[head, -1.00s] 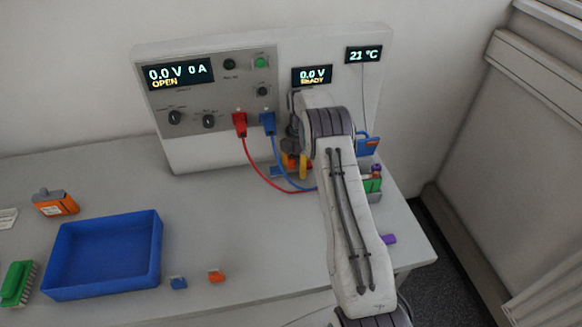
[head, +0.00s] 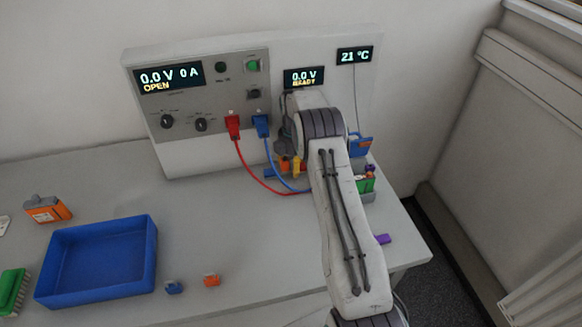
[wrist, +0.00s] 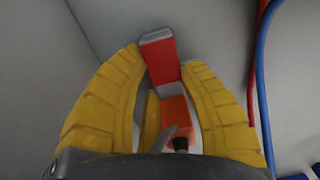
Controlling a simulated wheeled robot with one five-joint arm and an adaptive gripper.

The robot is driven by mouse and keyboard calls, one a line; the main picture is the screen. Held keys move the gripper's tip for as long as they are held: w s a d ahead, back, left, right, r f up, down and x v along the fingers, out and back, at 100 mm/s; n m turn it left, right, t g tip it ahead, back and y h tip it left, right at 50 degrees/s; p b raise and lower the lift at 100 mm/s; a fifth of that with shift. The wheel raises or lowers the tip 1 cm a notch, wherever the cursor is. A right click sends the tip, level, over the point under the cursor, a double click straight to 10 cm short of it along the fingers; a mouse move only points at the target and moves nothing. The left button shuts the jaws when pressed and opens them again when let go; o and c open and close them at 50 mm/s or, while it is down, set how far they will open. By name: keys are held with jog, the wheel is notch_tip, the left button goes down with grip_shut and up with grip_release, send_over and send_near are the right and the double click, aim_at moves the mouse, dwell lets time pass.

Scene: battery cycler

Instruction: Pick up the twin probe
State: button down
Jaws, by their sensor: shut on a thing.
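My gripper (wrist: 166,58) has yellow fingers on both sides of a red and orange piece, which I take to be the twin probe (wrist: 176,106). In the wrist view its upper part is a red block with a pale end, and its lower part is orange with a small dark knob. The fingers are shut on it. In the head view my gripper (head: 297,166) is low over the bench in front of the meter panel, mostly hidden behind my arm. Orange shows beside the yellow fingers there.
A red plug (head: 233,127) and a blue plug (head: 262,127) sit in the cycler (head: 180,152), their cables drooping close to my gripper. A blue tray (head: 98,292) stands at left. A holder with a green block (head: 366,184) is right of my arm.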

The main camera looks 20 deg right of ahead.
jog(key=shift+r, duration=0.1)
jog(key=shift+s+r+b, duration=0.1)
jog(key=shift+b, duration=0.25)
notch_tip(320, 180, up, 11)
jog(key=b, duration=0.1)
jog(key=s+a+b, duration=0.2)
jog(key=s+b, duration=0.2)
jog(key=s, duration=0.5)
jog(key=s+a+b, duration=0.2)
jog(key=s+b, duration=0.2)
jog(key=s, duration=0.6)
jog(key=shift+s, duration=0.15)
jog(key=shift+d+r, duration=0.1)
